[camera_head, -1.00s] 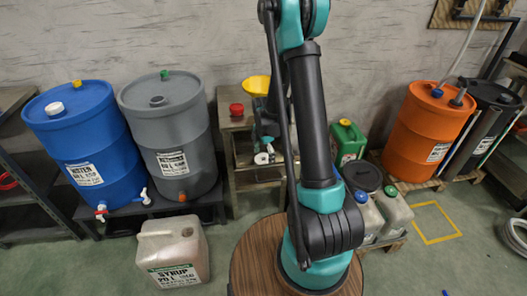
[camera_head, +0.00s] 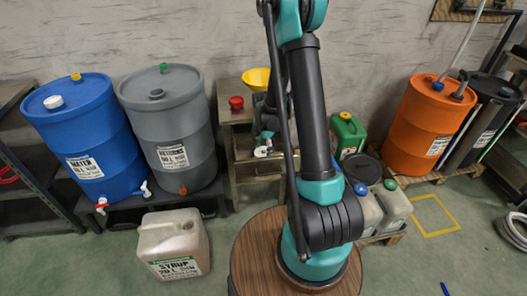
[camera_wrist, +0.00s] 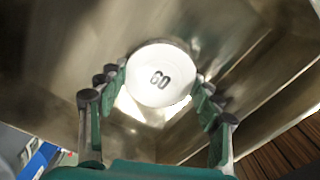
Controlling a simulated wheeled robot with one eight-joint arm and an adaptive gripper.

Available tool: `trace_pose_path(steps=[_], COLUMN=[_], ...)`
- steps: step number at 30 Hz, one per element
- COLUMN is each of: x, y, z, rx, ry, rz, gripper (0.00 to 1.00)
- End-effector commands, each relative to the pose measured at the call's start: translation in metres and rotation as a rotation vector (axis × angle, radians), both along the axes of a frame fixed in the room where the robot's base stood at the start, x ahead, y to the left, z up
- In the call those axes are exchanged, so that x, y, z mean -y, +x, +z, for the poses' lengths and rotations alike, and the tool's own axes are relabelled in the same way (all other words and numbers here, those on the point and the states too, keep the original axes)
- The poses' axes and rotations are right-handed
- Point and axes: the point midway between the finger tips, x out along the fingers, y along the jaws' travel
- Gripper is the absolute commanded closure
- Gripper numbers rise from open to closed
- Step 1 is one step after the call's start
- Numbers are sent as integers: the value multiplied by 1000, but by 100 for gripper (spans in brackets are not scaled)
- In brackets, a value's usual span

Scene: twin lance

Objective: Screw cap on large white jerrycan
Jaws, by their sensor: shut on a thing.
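A large whitish jerrycan (camera_head: 160,236) with a "SYRUP" label stands upright on the floor at the lower left in the head view. A darker round spot shows on its top, too small to make out. The cap's underside is hidden. A shiny tan surface lies behind it. In the head view, part of my arm's end seems to show over the bench, partly hidden behind my upright arm link. The gripper appears well apart from the jerrycan.
A bench (camera_head: 243,165) holds a red cap (camera_head: 236,103) and yellow funnel (camera_head: 256,79). Blue (camera_head: 85,135) and grey (camera_head: 172,130) drums stand left; an orange drum (camera_head: 425,125) stands right. A green can (camera_head: 347,136) stands behind smaller jerrycans (camera_head: 398,208). Floor around the large jerrycan is mostly clear.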

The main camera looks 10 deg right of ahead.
Motion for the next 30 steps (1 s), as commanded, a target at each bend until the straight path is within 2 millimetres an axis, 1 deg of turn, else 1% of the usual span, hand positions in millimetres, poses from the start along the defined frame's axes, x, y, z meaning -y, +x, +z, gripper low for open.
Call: trace_pose_path(steps=[30], x=[0], y=[0], z=[44], rx=[0], ry=[0], rz=[0], gripper=[70])
